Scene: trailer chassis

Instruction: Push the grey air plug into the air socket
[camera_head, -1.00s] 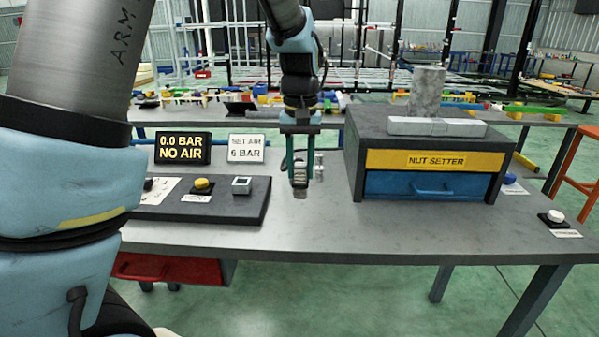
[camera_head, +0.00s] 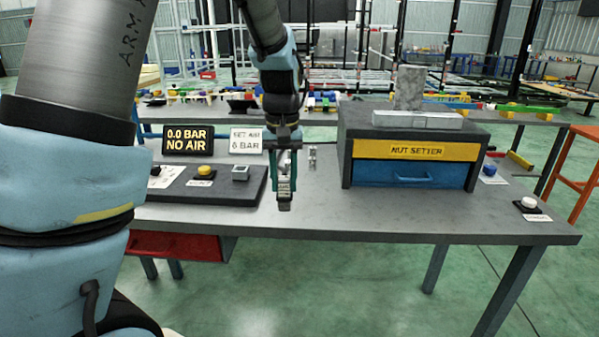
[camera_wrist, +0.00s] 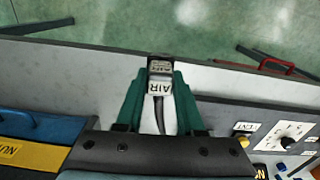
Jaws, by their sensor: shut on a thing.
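My gripper (camera_head: 286,190), with green fingers, is shut on the grey air plug (camera_head: 285,204), hanging over the worktable right of the dark button board. In the wrist view the plug (camera_wrist: 160,67) sits between the fingertips, with a white AIR label and a dark hose running back between the fingers. A small silver fitting (camera_head: 312,156), which may be the air socket, stands on the table behind and right of my gripper, apart from the plug. I cannot tell the plug's height above the table.
The nut setter box (camera_head: 415,150) stands to the right. The button board (camera_head: 215,190) lies left, with a display (camera_head: 188,145) reading 0.0 BAR NO AIR and a SET AIR 6 BAR sign (camera_head: 246,141) behind it. The table's front middle (camera_head: 370,215) is clear.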

